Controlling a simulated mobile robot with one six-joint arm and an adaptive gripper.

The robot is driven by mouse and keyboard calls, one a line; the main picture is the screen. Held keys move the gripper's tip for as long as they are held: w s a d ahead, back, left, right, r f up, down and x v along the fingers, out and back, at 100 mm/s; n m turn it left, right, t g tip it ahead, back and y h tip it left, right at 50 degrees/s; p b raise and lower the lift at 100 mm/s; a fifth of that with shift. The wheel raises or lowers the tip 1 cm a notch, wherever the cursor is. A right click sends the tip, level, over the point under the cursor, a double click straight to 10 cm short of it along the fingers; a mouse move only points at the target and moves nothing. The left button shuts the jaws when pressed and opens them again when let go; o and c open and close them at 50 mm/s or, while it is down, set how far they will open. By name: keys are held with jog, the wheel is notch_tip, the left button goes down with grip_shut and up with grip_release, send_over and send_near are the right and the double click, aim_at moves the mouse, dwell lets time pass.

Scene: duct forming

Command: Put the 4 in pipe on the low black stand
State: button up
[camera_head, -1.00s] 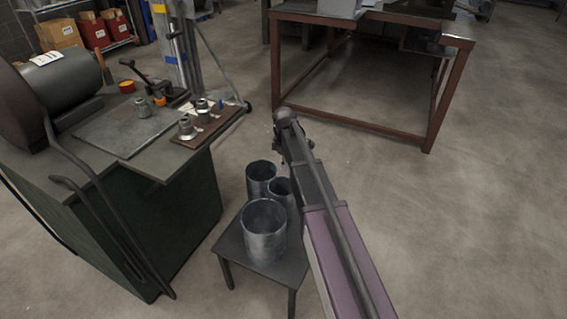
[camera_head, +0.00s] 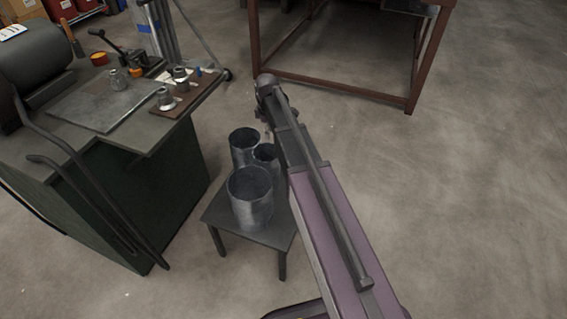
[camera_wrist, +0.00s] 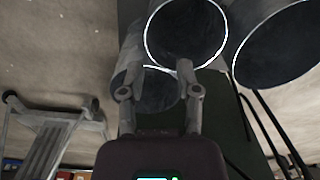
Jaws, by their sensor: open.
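Three grey metal pipes of different widths stand upright, close together, on a low dark stand (camera_head: 222,214). The smallest pipe (camera_head: 266,153), which looks like the 4 in pipe, is at the right, partly behind my arm. A mid-size pipe (camera_head: 243,148) is behind and the widest pipe (camera_head: 250,202) in front. In the wrist view, my gripper (camera_wrist: 161,73) is open, with its fingers on either side of one pipe's rim (camera_wrist: 158,104). Whether they touch it cannot be told. Two wider pipe mouths show above. In the head view my arm hides most of the gripper.
A green workbench (camera_head: 150,185) with metal fittings (camera_head: 166,98) on top and bent dark handles stands left of the stand. A red-brown frame table (camera_head: 335,87) is at the back. The floor at right is clear.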

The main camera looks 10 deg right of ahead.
jog(key=s+d+m, duration=0.1)
jog(key=s+m, duration=1.2)
jog(key=s, duration=1)
jog(key=shift+d, duration=0.25)
notch_tip(320, 180, up, 28)
jog(key=p, duration=2.8)
